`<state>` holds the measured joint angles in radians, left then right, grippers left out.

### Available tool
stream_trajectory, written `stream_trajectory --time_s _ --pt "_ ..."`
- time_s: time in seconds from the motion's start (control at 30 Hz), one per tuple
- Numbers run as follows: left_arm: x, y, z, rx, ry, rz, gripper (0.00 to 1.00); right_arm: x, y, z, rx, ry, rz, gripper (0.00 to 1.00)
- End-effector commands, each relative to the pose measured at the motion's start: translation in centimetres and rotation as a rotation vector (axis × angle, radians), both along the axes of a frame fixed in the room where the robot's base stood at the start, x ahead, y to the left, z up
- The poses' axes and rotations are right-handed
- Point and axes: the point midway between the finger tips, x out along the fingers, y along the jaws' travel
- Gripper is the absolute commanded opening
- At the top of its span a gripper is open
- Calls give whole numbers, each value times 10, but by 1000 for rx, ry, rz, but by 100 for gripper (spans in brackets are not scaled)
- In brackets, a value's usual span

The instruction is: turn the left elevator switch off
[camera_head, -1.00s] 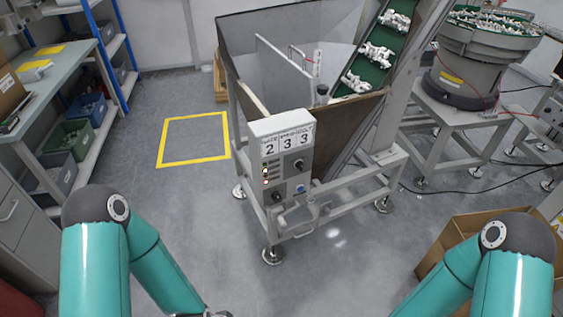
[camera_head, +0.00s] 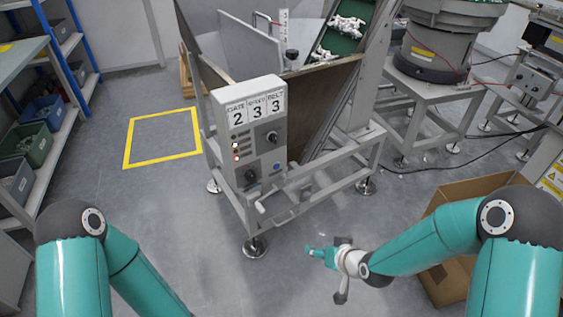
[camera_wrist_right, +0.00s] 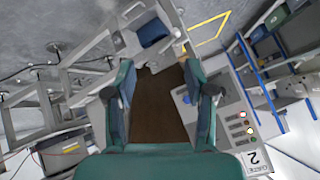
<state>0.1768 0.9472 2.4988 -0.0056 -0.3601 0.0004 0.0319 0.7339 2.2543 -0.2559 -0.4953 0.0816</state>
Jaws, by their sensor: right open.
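The grey control box (camera_head: 247,140) stands upright on the elevator frame, with a "2 3 3" label strip on top. Its front has a black knob at upper right (camera_head: 272,137), a black knob at lower left (camera_head: 251,176) and a blue button (camera_head: 277,167). A red light (camera_head: 236,158) and a white light (camera_head: 235,145) glow at its left. My right gripper (camera_head: 328,262) is open and empty, apart from the box, to its lower right. In the right wrist view the open fingers (camera_wrist_right: 160,88) show, with part of the box (camera_wrist_right: 240,108) at right. My left gripper is out of view.
The hopper and green conveyor (camera_head: 338,42) rise behind the box. The metal frame (camera_head: 325,185) extends right of it. A cardboard box (camera_head: 450,285) sits beside my right arm. A blue-posted shelf (camera_head: 40,140) is at left. The floor in front of the box is clear.

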Motion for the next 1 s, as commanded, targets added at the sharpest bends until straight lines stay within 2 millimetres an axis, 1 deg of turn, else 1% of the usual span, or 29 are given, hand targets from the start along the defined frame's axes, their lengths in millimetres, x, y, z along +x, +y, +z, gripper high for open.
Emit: stream_trajectory --time_s 0.03,0.1,0.17,0.2,0.27,0.3,0.4,0.5,0.63,0.7,0.83,1.0 --pt "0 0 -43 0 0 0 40 28 2 -9 0 -110 17 54" --pt "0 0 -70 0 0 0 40 60 6 9 1 -250 45 54" --pt "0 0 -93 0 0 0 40 82 9 29 1 -368 69 54" --pt "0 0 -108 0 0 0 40 94 12 43 2 -444 86 54" --pt "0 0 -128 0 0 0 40 108 16 64 2 -550 111 54" --pt "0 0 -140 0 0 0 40 114 18 79 1 -616 127 54" --pt "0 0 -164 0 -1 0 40 124 23 112 -2 -752 162 54" --pt "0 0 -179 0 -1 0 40 126 27 137 -3 -846 188 54" --pt "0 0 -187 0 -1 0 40 126 29 156 -6 -911 206 54" --pt "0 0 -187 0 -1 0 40 128 31 161 -6 -925 211 54" --pt "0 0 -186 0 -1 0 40 138 38 163 -6 -927 213 54" --pt "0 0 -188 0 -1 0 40 161 53 162 -4 -925 213 54"
